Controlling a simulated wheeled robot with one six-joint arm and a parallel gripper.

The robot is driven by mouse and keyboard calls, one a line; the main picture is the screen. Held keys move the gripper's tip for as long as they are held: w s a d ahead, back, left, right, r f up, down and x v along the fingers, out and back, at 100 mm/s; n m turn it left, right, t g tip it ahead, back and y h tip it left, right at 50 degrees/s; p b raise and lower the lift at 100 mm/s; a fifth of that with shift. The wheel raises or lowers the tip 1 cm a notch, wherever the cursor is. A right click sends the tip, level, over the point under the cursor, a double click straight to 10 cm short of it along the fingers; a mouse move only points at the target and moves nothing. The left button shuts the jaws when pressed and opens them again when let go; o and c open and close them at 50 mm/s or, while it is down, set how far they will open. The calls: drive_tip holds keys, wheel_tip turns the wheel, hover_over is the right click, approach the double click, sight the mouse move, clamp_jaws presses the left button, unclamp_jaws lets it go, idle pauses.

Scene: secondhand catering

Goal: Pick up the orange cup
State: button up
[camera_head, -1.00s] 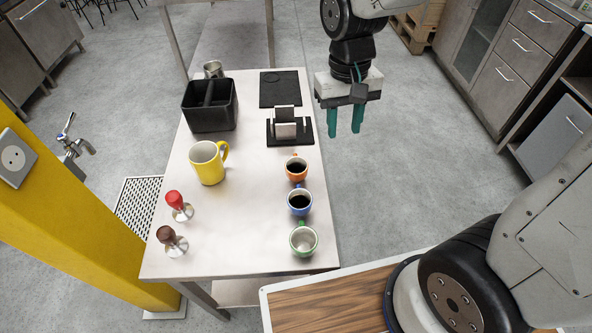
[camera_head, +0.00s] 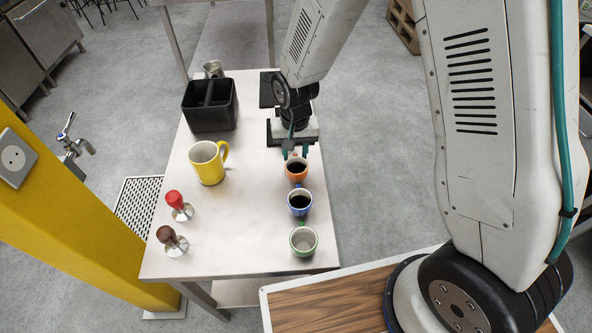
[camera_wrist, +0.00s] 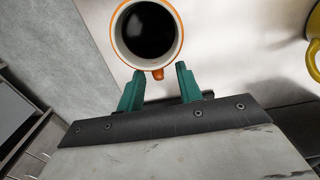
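The orange cup (camera_head: 296,170), full of dark liquid, stands upright on the steel table near its right edge. In the wrist view the orange cup (camera_wrist: 147,35) is just beyond my fingertips, with its handle pointing between them. My gripper (camera_head: 295,152) is at the far side of the cup in the head view. The teal fingers (camera_wrist: 158,72) are apart, with the cup's handle at the gap between their tips. Whether a finger touches the cup I cannot tell.
A blue cup (camera_head: 299,202) and a green cup (camera_head: 303,240) stand nearer in the same row. A yellow mug (camera_head: 208,163), a black caddy (camera_head: 210,104) and two tampers, red (camera_head: 175,202) and brown (camera_head: 168,238), are to the left. The table's middle is clear.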

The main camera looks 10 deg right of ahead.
wheel_tip(320, 180, down, 2)
drive_tip(key=shift+f, duration=0.1)
clamp_jaws()
drive_tip(key=shift+r, duration=0.25)
drive_tip(key=shift+r, duration=4.75)
